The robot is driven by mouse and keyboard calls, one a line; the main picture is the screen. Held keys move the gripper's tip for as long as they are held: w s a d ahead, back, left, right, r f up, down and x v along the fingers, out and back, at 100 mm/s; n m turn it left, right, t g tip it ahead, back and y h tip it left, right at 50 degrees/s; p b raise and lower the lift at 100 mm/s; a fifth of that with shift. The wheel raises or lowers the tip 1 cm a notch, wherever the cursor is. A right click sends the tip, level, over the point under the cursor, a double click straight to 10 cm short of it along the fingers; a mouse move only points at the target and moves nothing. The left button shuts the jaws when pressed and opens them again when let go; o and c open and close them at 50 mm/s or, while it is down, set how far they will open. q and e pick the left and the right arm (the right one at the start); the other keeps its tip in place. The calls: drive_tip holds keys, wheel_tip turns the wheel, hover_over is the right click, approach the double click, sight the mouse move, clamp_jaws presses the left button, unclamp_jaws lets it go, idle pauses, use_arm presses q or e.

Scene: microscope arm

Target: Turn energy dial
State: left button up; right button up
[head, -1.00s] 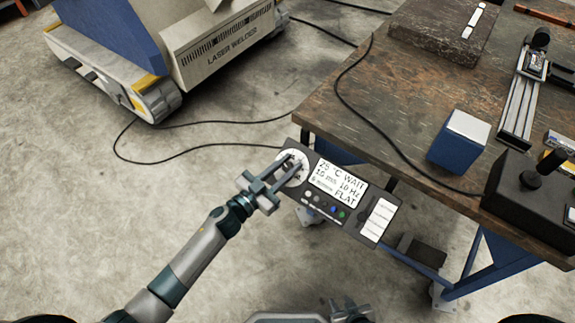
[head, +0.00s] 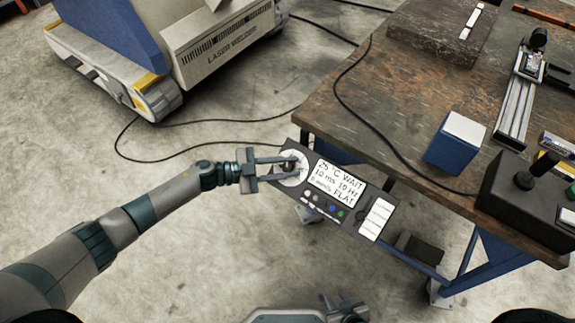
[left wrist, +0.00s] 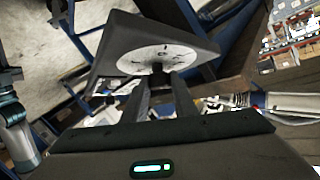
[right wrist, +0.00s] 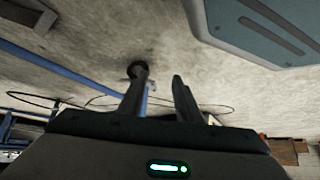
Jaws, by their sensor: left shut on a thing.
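The energy dial is a dark knob on a round white scale (head: 291,177) at the left end of the grey control panel (head: 313,205). My left gripper (head: 293,167) reaches in from the left and its fingers are closed on the knob. The left wrist view shows the knob (left wrist: 156,68) between the fingertips, in front of the marked white scale (left wrist: 186,58). The panel display (head: 340,184) reads 25 °C, WAIT, 10 Hz and FLAT. My right gripper (right wrist: 160,75) is open and empty, low at the bottom of the head view (head: 345,303).
The panel hangs at the front edge of a worn workbench (head: 400,110) with blue legs. A blue box (head: 452,150) and a dark joystick box (head: 515,205) stand on the bench. A laser welder (head: 225,55) stands behind left. A black cable (head: 200,155) crosses the floor.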

use_arm(q)
drive_tip(key=m+g, duration=0.3)
drive_tip(key=shift+w+y, duration=0.1)
drive_tip(key=shift+y, duration=0.3)
drive_tip(key=shift+m+g+b, duration=0.35)
drive_tip(key=shift+m+g, duration=0.05)
drive_tip(key=shift+m, duration=0.3)
drive_tip(key=shift+m+g+y+b, duration=0.35)
drive_tip(key=shift+m+g+y, duration=0.35)
drive_tip(key=shift+m+g, duration=0.15)
drive_tip(key=shift+m+g+y+b, duration=0.65)
drive_tip(key=shift+m+g+y, duration=0.5)
drive_tip(key=shift+m, duration=0.6)
use_arm(e)
drive_tip(key=shift+s+d+f+g+h, duration=0.15)
drive_tip(key=shift+d+f+g, duration=0.25)
drive_tip(key=shift+d+f, duration=0.15)
drive_tip(key=shift+s+d+f+g+h, duration=0.15)
drive_tip(key=shift+d+f+g, duration=0.25)
drive_tip(key=shift+d+f, duration=0.1)
use_arm(q)
drive_tip(key=shift+s+f, duration=0.1)
drive_tip(key=shift+s, duration=0.1)
drive_tip(key=o, duration=1)
drive_tip(key=shift+o, duration=0.2)
drive_tip(key=shift+a, duration=0.1)
